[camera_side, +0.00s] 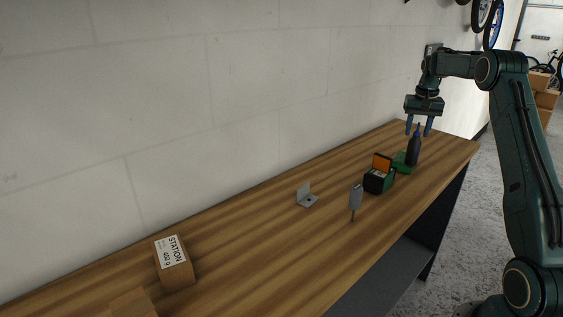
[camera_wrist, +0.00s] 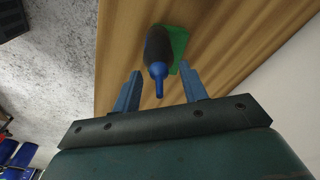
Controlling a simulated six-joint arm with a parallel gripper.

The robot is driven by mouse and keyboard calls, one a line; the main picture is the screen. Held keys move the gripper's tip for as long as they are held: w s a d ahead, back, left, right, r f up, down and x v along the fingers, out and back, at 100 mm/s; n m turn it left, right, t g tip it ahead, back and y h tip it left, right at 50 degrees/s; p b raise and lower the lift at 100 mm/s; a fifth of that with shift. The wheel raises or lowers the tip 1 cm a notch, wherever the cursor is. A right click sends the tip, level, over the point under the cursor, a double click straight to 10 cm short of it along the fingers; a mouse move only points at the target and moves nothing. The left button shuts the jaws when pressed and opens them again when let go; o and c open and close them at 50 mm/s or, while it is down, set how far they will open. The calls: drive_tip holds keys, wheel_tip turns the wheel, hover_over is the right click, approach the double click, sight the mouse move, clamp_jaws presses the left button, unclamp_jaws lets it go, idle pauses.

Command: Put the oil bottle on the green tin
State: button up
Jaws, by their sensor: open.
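The oil bottle (camera_side: 414,151) is dark with a blue nozzle and stands upright near the far end of the workbench. The green tin (camera_side: 400,164) is low and flat, at the bottle's foot. In the wrist view the bottle (camera_wrist: 158,46) partly covers the tin (camera_wrist: 178,45), which shows along its right side. I cannot tell whether the bottle rests on the tin or stands against it. My gripper (camera_side: 418,128) is open above the bottle, its blue fingers on either side of the nozzle. In the wrist view the nozzle lies between the fingertips (camera_wrist: 162,73), apart from both.
A dark box with an orange lid (camera_side: 379,180) stands close in front of the tin. A grey tool (camera_side: 355,198) and a grey angle bracket (camera_side: 307,198) are nearer on the wooden bench (camera_side: 250,235). A labelled cardboard box (camera_side: 174,262) is at the near end. A wall runs behind.

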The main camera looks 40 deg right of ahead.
drive_tip(key=r, duration=0.7)
drive_tip(key=shift+s+a+r, duration=0.15)
drive_tip(key=shift+s+a, duration=0.1)
drive_tip(key=shift+a, duration=0.1)
drive_tip(key=shift+r, duration=0.1)
drive_tip(key=shift+a, duration=0.15)
drive_tip(key=s+a+r+n+t, duration=0.1)
drive_tip(key=a+r+n, duration=0.15)
drive_tip(key=a, duration=0.65)
drive_tip(key=s+a+r+n, duration=0.1)
drive_tip(key=a+r, duration=0.3)
drive_tip(key=a, duration=0.5)
drive_tip(key=s+a+r+n+t, duration=0.1)
drive_tip(key=s+a+r+n, duration=0.15)
drive_tip(key=a, duration=0.65)
drive_tip(key=s+a+f+n+t, duration=0.1)
drive_tip(key=s+a+f, duration=0.2)
drive_tip(key=s+a, duration=0.2)
drive_tip(key=s+a+f+n+t, duration=0.1)
drive_tip(key=s+a+f+n, duration=0.1)
drive_tip(key=s+a, duration=0.4)
drive_tip(key=s+a+f+n+y, duration=0.1)
drive_tip(key=s+a+f, duration=0.2)
drive_tip(key=s+a, duration=0.3)
drive_tip(key=shift+s+f+n+t, duration=0.15)
drive_tip(key=shift+f+n+t, duration=0.2)
drive_tip(key=shift+n+t, duration=0.05)
